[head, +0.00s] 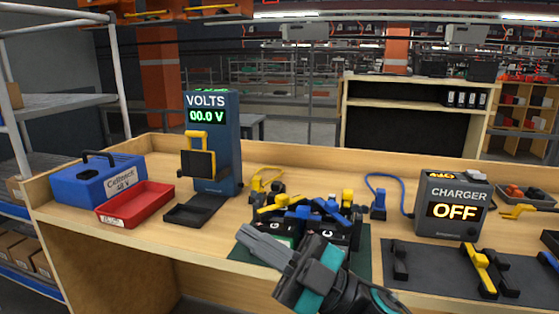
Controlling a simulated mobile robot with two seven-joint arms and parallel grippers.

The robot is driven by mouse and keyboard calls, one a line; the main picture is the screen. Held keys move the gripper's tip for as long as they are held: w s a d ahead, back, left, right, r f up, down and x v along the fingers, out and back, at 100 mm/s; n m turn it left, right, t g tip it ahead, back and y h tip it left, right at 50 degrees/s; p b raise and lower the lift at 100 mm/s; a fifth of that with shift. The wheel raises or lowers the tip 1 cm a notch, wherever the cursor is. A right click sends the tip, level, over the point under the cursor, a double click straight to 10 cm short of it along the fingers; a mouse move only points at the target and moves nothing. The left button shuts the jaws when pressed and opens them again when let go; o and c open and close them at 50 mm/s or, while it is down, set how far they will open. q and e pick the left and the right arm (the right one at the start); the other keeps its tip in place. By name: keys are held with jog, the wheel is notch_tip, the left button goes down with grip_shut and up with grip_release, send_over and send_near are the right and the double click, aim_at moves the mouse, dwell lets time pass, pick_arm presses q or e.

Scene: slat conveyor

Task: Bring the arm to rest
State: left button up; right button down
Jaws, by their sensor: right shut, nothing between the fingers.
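My right gripper (246,234) reaches in from the bottom of the head view, its fingers pointing up and left. It is shut and empty. It appears in front of the green mat (250,257) at the bench's front edge and partly covers the mat and the black battery-like units (342,236) on it. These units have blue and yellow parts on top. I cannot tell whether the gripper touches anything. My left gripper is not in view.
The wooden bench (150,238) holds a blue case (95,182), a red tray (135,202), a voltmeter (213,150) reading 00.0 V and a charger (452,203) showing OFF. A dark mat (430,262) with yellow and black clamps lies front right. Bare wood shows left of the green mat.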

jog(key=w+d+f+m+t+h, duration=0.2)
jog(key=d+f+m+t+h, duration=0.4)
jog(key=f+m, duration=0.3)
jog(key=w+d+f+m+t+h, duration=0.1)
jog(key=d+f+m+t+h, duration=0.3)
jog(key=f+m+t+h, duration=0.4)
jog(key=s+d+f+m+g+h, duration=0.2)
jog(key=s+d+f+g+h, duration=0.2)
jog(key=s+f, duration=0.3)
jog(key=s+d+f+m+g+h, duration=0.2)
jog(key=s+d+f+g+h, duration=0.2)
jog(key=f, duration=1)
jog(key=s+d, duration=0.2)
jog(key=s, duration=0.1)
jog(key=shift+d+f+m, duration=0.15)
jog(key=shift+d+m, duration=0.1)
jog(key=shift+m, duration=0.15)
jog(key=shift+s, duration=0.1)
